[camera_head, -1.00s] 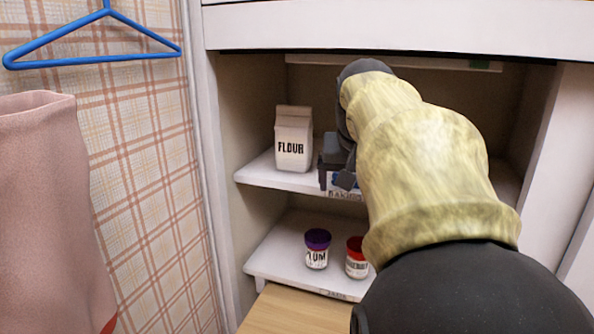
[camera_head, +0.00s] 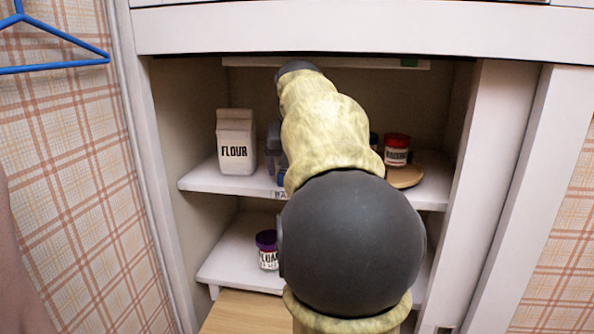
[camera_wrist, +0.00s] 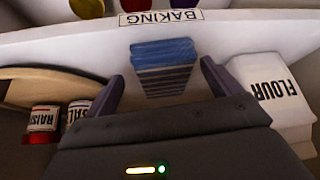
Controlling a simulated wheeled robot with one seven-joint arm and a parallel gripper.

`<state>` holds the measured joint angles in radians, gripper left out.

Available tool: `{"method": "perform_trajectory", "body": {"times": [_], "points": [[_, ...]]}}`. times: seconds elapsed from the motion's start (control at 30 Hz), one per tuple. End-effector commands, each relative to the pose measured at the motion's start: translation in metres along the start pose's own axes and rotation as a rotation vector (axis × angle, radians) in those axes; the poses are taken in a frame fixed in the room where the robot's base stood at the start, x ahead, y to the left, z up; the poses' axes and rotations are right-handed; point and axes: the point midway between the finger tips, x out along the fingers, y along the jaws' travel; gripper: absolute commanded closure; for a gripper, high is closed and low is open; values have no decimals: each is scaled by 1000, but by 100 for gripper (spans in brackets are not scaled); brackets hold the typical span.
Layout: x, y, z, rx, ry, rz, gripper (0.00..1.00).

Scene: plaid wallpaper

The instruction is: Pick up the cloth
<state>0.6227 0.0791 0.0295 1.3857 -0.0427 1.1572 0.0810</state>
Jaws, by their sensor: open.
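The cloth (camera_wrist: 163,66) looks like a blue, folded, layered stack at the front of the shelf marked "BAKING" in the wrist view. A little blue (camera_head: 283,178) shows in the head view, mostly hidden by my arm. My gripper (camera_wrist: 163,78) is open, with one finger on each side of the stack. I cannot tell whether the fingers touch it. In the head view my gripper (camera_head: 274,158) is partly hidden behind my arm, at the upper shelf's front.
A flour carton (camera_head: 236,142) stands left of my gripper on the upper shelf (camera_head: 210,184). A red-lidded jar (camera_head: 397,150) stands on a round wooden board (camera_head: 404,178) to the right. A purple-lidded jar (camera_head: 267,250) is on the lower shelf. Cabinet walls enclose both sides.

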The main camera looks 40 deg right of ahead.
Motion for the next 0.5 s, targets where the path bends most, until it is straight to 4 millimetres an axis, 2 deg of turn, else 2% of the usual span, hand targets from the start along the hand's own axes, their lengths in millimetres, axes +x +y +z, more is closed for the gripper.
{"method": "perform_trajectory", "body": {"times": [0.2, 0.3, 0.5], "points": [[17, 0, -27, 1, -2, 0, 10], [26, 0, -24, -1, -1, 0, 10], [26, 0, -24, -1, 0, 0, 10]]}}
